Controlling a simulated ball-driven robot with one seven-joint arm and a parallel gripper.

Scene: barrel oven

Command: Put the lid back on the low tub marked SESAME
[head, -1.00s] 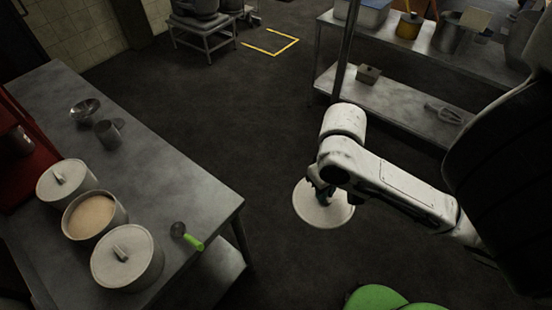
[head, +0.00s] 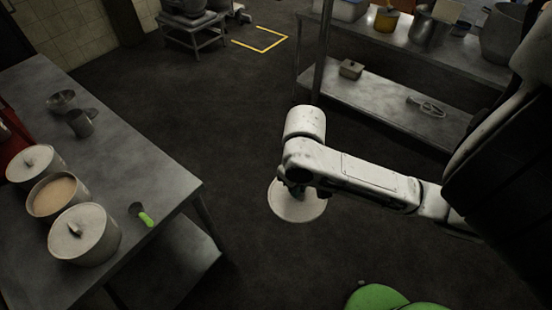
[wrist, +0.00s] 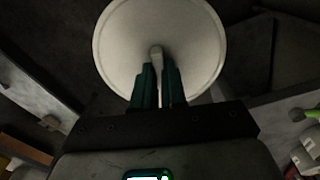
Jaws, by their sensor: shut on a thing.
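My gripper (wrist: 159,88) is shut on the knob of a round pale lid (wrist: 190,40) in the wrist view. In the head view the same lid (head: 297,207) hangs below my arm over the dark floor, to the right of the table and apart from it. An open tub (head: 61,212) with tan contents stands on the table at the left, between two lidded tubs, one behind it (head: 35,163) and one in front (head: 84,240). No marking can be read on any tub.
The steel table (head: 140,170) also holds a scoop with a green handle (head: 143,215), a metal cup (head: 79,123) and a small bowl (head: 61,99). A steel shelf (head: 390,105) stands at the back right. A green object (head: 378,297) is at the bottom edge. Open floor lies between table and shelf.

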